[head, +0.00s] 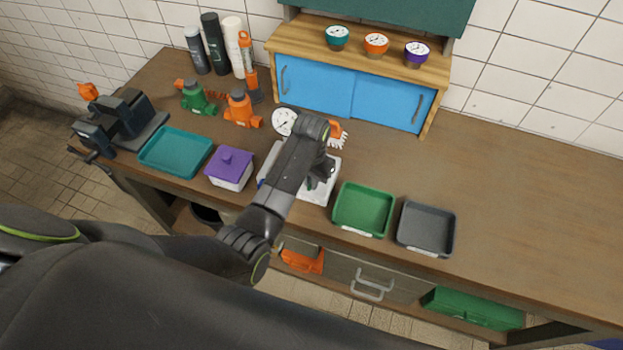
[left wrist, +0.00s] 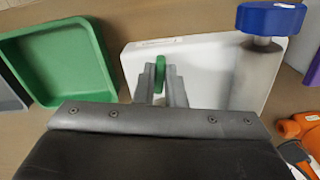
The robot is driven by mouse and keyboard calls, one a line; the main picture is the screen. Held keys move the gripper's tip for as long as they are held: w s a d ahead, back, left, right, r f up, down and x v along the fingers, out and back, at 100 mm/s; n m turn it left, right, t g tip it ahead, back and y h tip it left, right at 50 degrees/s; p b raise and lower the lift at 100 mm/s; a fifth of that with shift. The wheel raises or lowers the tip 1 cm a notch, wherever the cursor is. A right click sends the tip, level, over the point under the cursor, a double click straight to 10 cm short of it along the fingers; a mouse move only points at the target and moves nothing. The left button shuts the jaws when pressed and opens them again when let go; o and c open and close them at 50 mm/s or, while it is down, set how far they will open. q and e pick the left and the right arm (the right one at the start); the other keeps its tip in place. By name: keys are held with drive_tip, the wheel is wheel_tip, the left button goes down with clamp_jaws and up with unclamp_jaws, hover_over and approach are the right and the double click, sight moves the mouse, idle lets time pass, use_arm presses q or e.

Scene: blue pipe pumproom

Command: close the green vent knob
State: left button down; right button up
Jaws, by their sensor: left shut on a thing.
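The green vent knob (left wrist: 160,72) shows as a narrow green bar in the left wrist view, above a white plate (left wrist: 205,60). My left gripper (left wrist: 160,85) is shut on it, with the grey fingers on either side. In the head view my left gripper (head: 318,182) reaches down over the white plate (head: 320,192), and the arm hides most of the knob. A grey cylinder with a blue cap (left wrist: 270,18) stands on the same plate, to the right in the wrist view. My right gripper is in neither view.
A green tray (head: 363,209) and a grey tray (head: 427,229) lie right of the plate. A purple-lidded box (head: 230,167) and teal tray (head: 175,152) lie left. A round gauge (head: 285,121) stands behind my arm. The bench's right side is clear.

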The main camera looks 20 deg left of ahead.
use_arm(q)
drive_tip(key=m, duration=0.4)
drive_tip(key=shift+w+a+m, duration=0.1)
drive_tip(key=shift+m, duration=0.2)
drive_tip(key=m, duration=0.3)
drive_tip(key=shift+m, duration=0.4)
drive_tip(key=m, duration=0.3)
drive_tip(key=shift+w+r, duration=0.1)
drive_tip(key=shift+w+m, duration=0.1)
drive_tip(key=shift+m, duration=1.9)
drive_tip(key=c, duration=1.5)
unclamp_jaws()
